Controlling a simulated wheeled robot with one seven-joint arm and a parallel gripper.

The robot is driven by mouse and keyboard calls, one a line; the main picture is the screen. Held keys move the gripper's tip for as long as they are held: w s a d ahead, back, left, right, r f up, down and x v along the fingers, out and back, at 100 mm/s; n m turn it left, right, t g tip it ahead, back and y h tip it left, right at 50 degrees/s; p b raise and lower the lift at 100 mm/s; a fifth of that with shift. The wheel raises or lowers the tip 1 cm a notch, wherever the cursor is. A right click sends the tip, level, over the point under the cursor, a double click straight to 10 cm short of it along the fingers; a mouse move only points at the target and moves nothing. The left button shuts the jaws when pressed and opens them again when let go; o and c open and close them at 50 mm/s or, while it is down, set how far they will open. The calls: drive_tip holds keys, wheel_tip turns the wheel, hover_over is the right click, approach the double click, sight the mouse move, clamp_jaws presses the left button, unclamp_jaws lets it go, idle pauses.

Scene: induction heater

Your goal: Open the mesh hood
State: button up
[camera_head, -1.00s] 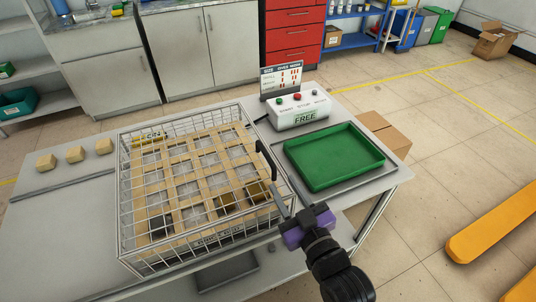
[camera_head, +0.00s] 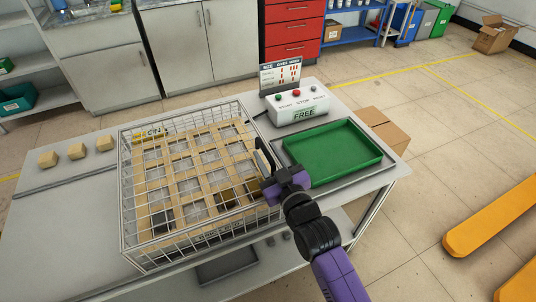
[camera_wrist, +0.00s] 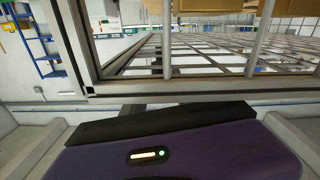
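The mesh hood (camera_head: 205,238) is a pale wire cage on the table, closed down over a tan grid of square cells. A black handle (camera_head: 266,155) stands on the hood's right side. My gripper (camera_head: 267,178), with its purple body, is at that side, beside the handle's near end. Its fingers are largely hidden, so I cannot tell whether they touch or surround the handle. In the wrist view, the hood's frame and wires (camera_wrist: 215,72) fill the upper part, close above the purple gripper body (camera_wrist: 175,155); the handle is not clear there.
A green tray (camera_head: 335,152) lies right of the hood. A control box (camera_head: 298,105) with buttons and a sign stands behind the tray. Several tan blocks (camera_head: 77,151) sit at the table's left. A cardboard box (camera_head: 388,132) stands beyond the table's right edge.

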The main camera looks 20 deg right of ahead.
drive_tip(key=shift+c, duration=0.4)
clamp_jaws()
drive_tip(key=shift+d, duration=0.15)
idle(0.8)
